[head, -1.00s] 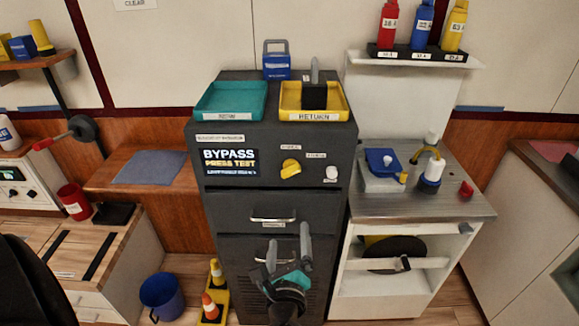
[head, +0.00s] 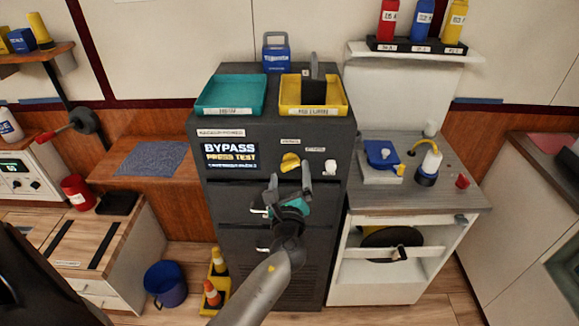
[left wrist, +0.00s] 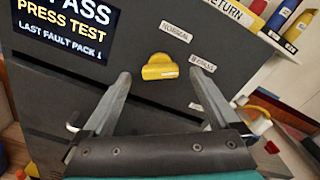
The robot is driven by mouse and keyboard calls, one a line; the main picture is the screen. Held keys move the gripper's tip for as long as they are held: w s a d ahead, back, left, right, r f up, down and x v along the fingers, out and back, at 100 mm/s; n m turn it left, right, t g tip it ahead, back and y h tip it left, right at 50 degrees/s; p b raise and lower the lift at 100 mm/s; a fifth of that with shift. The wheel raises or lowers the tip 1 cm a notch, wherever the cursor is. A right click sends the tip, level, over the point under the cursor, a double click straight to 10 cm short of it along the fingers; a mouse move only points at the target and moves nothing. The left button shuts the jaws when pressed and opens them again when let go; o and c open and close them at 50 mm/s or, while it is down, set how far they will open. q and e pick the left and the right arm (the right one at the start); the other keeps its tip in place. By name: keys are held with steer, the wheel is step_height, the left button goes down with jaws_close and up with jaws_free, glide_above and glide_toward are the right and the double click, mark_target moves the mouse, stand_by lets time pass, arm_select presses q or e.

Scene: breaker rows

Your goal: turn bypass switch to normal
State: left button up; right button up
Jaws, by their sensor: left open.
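The bypass switch (head: 290,162) is a yellow knob on the dark grey cabinet front. In the left wrist view the yellow knob (left wrist: 160,67) shows ahead, between the two fingers in the picture. A NORMAL label (left wrist: 176,33) sits above it and a BYPASS label (left wrist: 202,63) to its right. Exactly which label the knob points at is hard to tell. My left gripper (head: 289,178) is open and empty, just below the knob in the head view. The fingers look apart from the knob. My right gripper is not in view.
A display (head: 231,155) on the cabinet reads BYPASS, PRESS TEST. A white button (head: 330,167) is right of the knob. A teal tray (head: 205,108) and a yellow tray (head: 340,108) stand on top. Drawer handles protrude from the cabinet front below the knob.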

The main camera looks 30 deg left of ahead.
mark_target(289, 167)
arm_select(q)
steer(key=shift+x, duration=1.65)
steer(key=shift+c, duration=0.2)
steer(key=c, duration=1.3)
